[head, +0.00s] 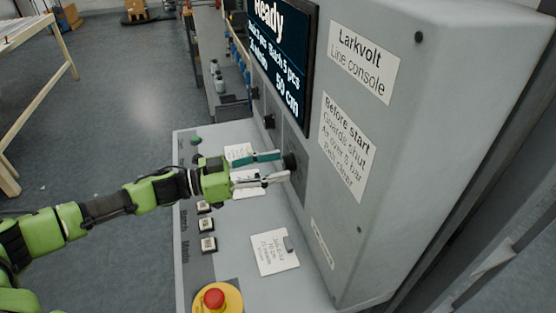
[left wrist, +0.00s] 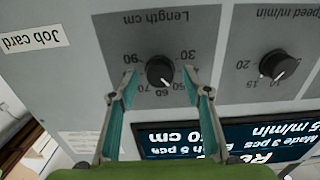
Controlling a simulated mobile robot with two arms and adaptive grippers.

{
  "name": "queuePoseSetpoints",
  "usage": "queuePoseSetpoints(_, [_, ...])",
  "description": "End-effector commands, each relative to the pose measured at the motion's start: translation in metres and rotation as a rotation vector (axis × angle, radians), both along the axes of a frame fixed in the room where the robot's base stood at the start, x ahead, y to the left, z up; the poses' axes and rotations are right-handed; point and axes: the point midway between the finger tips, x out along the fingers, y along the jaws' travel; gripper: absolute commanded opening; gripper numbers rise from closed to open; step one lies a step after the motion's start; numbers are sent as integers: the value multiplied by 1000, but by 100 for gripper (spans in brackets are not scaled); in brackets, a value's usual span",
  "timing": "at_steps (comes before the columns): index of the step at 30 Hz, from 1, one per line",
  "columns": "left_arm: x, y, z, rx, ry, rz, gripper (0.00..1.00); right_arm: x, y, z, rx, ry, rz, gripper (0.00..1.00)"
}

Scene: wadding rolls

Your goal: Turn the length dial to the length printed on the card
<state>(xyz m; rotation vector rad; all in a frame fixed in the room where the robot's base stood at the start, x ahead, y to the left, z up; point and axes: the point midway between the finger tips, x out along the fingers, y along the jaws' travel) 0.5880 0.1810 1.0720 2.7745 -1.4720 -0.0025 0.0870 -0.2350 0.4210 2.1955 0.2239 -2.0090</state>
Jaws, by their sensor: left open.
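The length dial (left wrist: 160,70) is a black knob on the grey console face, under the label "Length cm", which appears upside down in the left wrist view. Its white mark points toward the 50–60 side of the scale. My left gripper (left wrist: 158,74) is open, one finger on each side of the knob, with gaps visible. In the head view my left gripper (head: 287,167) reaches the dial (head: 291,161) from the left, partly covering it. The job card (head: 272,251) lies on the desk; its writing is too small to read surely. My right gripper is out of view.
A speed dial (left wrist: 277,65) sits beside the length dial. The screen (head: 284,60) shows "Ready" and a length that looks like 50 cm. A red stop button (head: 214,299), several push buttons (head: 207,224) and other papers (head: 240,153) are on the desk.

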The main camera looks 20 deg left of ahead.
Motion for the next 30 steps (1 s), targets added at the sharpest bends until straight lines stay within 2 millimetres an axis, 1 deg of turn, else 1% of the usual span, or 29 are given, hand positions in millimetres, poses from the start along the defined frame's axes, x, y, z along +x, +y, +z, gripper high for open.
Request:
queuePoseSetpoints(1, [3,-5,2,-2,-1,-1,44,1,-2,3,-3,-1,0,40])
queuePoseSetpoints(4, [6,-9,1,-2,-1,-1,44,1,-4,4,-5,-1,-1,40])
queuePoseSetpoints(13, [7,-10,0,1,-1,0,44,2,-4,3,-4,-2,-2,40])
queuePoseSetpoints(14, [7,-10,0,1,-1,0,37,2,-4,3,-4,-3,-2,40])
queuePoseSetpoints(15, [7,-10,0,1,-1,-1,26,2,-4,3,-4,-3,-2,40])
queuePoseSetpoints(17, [7,-10,0,1,-1,0,11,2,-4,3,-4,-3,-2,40])
queuePoseSetpoints(18, [7,-10,0,1,-1,-1,6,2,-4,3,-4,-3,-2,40])
queuePoseSetpoints(25, [6,-10,0,4,-7,-1,6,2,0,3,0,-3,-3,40])
queuePoseSetpoints(30, [7,-10,-1,29,-42,-1,6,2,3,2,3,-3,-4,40])
